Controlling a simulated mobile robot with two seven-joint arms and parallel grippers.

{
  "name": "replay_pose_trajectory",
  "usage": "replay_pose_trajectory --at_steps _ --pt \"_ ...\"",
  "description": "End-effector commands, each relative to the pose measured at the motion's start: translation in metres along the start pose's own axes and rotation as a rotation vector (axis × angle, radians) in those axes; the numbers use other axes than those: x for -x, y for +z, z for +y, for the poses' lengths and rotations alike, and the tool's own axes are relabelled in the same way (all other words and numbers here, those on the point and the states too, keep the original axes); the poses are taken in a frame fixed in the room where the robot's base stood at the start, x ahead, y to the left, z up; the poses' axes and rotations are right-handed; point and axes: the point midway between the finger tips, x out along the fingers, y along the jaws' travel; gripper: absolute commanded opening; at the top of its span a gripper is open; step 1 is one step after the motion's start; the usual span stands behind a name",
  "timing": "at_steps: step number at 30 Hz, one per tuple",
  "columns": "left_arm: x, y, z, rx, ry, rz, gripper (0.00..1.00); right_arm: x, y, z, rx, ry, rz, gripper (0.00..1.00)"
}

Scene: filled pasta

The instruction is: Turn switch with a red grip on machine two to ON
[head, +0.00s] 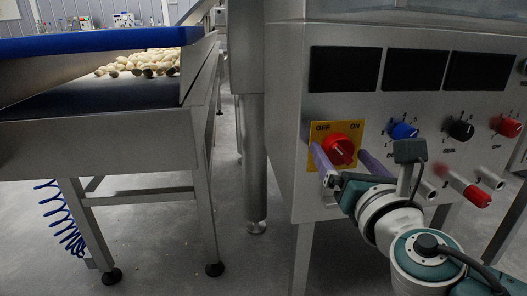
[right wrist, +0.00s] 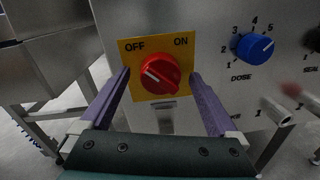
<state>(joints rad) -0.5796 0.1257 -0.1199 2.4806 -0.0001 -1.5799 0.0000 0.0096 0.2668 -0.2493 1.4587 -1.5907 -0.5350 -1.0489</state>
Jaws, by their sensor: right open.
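The switch with a red grip (head: 338,149) sits on a yellow plate (head: 320,131) marked OFF on the left and ON on the right. In the right wrist view the red grip (right wrist: 160,74) carries a white mark that appears to point up and left, towards OFF. My right gripper (head: 339,151) is open, with one purple finger on each side of the red grip. In the right wrist view the fingers of the gripper (right wrist: 161,74) stand apart from the grip, with gaps on both sides. My left gripper is not in view.
Right of the switch on the metal panel are a blue knob (head: 403,130), a black knob (head: 461,130) and another red knob (head: 508,127). A red-tipped lever (head: 477,196) juts out below. At the left, a blue-edged conveyor (head: 95,42) carries pasta (head: 145,63).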

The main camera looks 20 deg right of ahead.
Motion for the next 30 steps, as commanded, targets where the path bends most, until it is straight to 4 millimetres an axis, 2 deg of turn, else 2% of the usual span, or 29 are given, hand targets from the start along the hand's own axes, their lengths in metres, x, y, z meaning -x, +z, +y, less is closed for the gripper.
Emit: replay_pose_trajectory --at_steps 9,10,30 --pt "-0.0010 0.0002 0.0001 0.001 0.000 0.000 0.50 -0.0045 0.0000 0.0000 -0.001 0.000 0.001 0.95" --pt "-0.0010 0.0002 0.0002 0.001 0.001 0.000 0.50 -0.0044 0.0000 0.0000 -0.001 0.000 0.001 0.93" --pt "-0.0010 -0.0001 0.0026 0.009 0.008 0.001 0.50 -0.0042 0.0000 -0.0002 -0.001 0.000 0.001 0.18"
